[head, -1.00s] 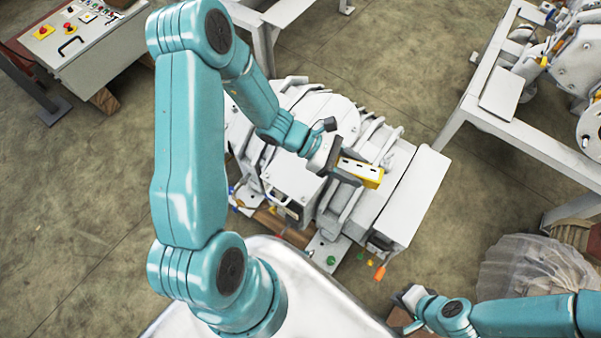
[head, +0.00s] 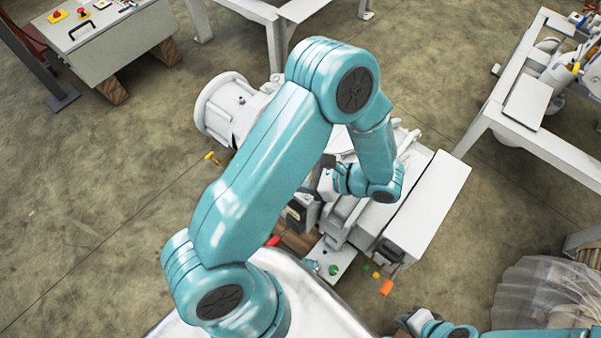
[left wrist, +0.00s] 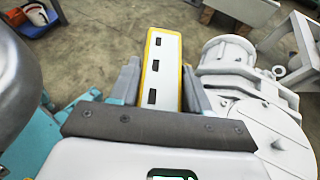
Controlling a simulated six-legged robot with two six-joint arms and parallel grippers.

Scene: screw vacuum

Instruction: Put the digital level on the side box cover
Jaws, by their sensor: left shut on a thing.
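The digital level is a white bar with yellow edges and dark windows; in the left wrist view the level (left wrist: 162,62) stands out lengthwise from between the fingers. My left gripper (left wrist: 160,88) is shut on it. In the head view my left forearm hides the level and most of this gripper, over the white machine. The side box cover appears to be the flat white top (head: 432,208) of the long box on the machine's right side; the level is not seen lying on it. My right gripper (head: 412,322) is low at the right; its jaws are too small to read.
The white machine (head: 235,110) has a round flanged end at the left. A control box (head: 110,40) stands at the upper left. A white frame table (head: 520,115) stands at the right. A plastic-wrapped thing (head: 540,295) lies at the lower right. Floor at the left is clear.

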